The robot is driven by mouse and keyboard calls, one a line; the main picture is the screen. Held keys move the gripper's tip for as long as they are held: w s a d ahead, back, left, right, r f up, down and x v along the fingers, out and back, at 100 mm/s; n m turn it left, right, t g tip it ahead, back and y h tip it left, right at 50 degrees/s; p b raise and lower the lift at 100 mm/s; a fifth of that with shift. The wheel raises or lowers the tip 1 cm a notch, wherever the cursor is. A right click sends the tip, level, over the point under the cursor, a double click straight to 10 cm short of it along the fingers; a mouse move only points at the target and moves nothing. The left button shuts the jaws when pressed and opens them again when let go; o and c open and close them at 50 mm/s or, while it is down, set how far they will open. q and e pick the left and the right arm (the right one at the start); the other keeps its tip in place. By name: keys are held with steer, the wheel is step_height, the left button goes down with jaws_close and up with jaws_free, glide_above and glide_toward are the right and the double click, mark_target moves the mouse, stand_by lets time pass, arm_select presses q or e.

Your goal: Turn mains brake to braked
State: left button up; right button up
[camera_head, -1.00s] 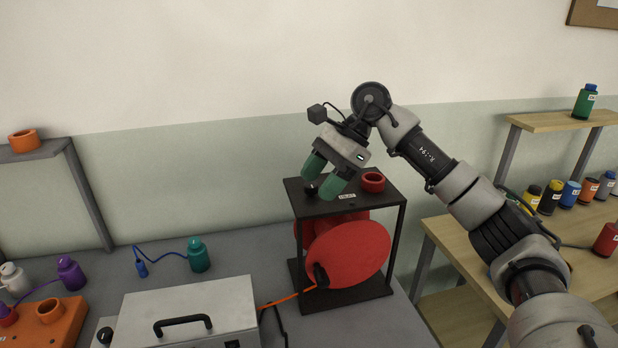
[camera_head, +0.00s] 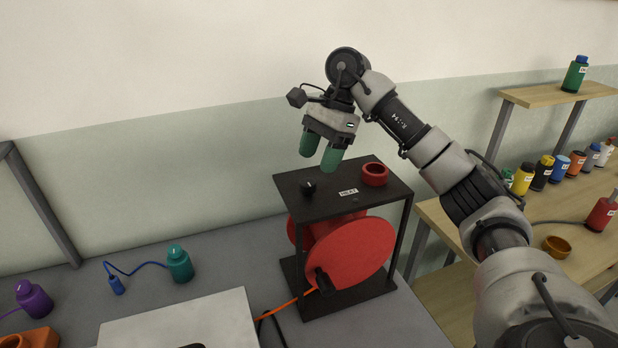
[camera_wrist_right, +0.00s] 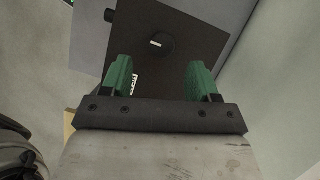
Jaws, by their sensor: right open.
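The mains reel has a black frame with a flat top plate (camera_head: 335,205) and a red drum (camera_head: 350,252). A small black knob (camera_head: 308,187) with a white pointer mark sits on the top plate, left of a white label; this is the brake knob. It also shows in the right wrist view (camera_wrist_right: 161,45), with its pale mark lying nearly crosswise there. My right gripper (camera_head: 320,163) has green fingers, open and empty, above the plate and apart from the knob. In the wrist view the knob lies ahead, between the fingers' lines. My left gripper is out of view.
A red ring (camera_head: 375,174) stands on the plate right of the knob. An orange cable (camera_head: 285,306) runs from the reel. A pale box (camera_head: 180,322) and a teal bottle (camera_head: 179,265) stand left. A wooden bench (camera_head: 560,205) with several bottles stands right.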

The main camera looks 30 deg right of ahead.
mark_target(309, 181)
steer(key=p+x, duration=0.1)
steer(key=x, duration=0.4)
steer(key=shift+w+a+f, duration=0.1)
steer(key=shift+f, duration=0.15)
steer(key=shift+c, duration=0.8)
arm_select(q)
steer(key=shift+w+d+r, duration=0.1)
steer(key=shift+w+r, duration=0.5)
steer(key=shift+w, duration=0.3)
arm_select(e)
steer(key=c, duration=0.8)
